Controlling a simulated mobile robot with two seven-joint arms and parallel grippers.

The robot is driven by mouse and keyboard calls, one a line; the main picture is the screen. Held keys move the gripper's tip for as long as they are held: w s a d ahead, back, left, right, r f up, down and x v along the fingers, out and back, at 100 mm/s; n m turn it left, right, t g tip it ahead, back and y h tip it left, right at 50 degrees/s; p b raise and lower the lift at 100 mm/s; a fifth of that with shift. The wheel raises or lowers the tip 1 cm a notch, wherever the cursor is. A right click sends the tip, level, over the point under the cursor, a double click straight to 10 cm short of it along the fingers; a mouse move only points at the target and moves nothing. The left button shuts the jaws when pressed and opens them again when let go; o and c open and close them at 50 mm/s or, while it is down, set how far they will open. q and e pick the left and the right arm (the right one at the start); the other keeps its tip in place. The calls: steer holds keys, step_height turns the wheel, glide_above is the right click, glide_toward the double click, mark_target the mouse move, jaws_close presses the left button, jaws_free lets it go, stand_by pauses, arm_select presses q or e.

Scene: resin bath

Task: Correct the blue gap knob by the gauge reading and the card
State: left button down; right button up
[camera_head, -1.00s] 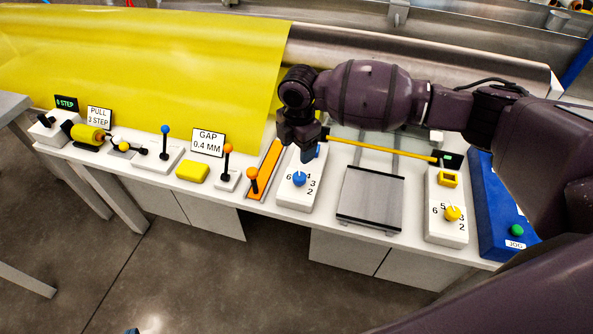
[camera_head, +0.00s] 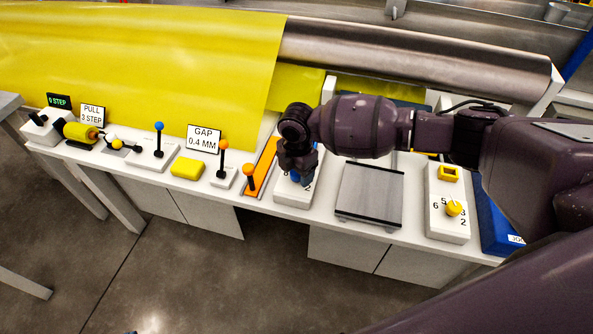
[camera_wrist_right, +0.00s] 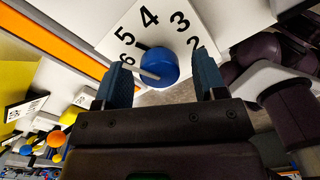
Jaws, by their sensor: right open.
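The blue gap knob (camera_wrist_right: 158,66) sits on a white dial plate (camera_wrist_right: 128,33) marked 2 to 6. A dark tab shows at its edge between 5 and 4, and a pale bar at its lower left. My right gripper (camera_wrist_right: 163,80) is open, one finger on each side of the knob; I cannot tell whether they touch it. In the head view my right gripper (camera_head: 298,172) covers most of this dial. The card (camera_head: 204,139) reads "GAP 0.4 MM". The gap gauge's reading is not visible now; my right arm blocks that area. My left gripper is not in view.
A yellow knob (camera_head: 454,208) on another numbered plate stands right of the grey plate (camera_head: 369,194). An orange-knobbed lever (camera_head: 250,170) and an orange strip (camera_head: 265,160) are close left of the dial. Yellow sheet (camera_head: 150,60) hangs behind.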

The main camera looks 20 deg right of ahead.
steer(key=shift+f, duration=0.1)
steer(key=shift+c, duration=0.2)
steer(key=c, duration=0.9)
steer(key=shift+r+m+p, duration=0.2)
steer(key=shift+m+p, duration=0.65)
steer(key=shift+m, duration=0.05)
steer(key=shift+m+p, duration=0.3)
steer(key=shift+m, duration=0.1)
steer(key=shift+m+p, duration=0.6)
steer(key=shift+m, duration=0.2)
steer(key=shift+m+p, duration=0.35)
steer(key=shift+m, duration=0.15)
steer(key=shift+f+m+p, duration=0.2)
steer(key=shift+m+p, duration=1.05)
steer(key=shift+m, duration=0.55)
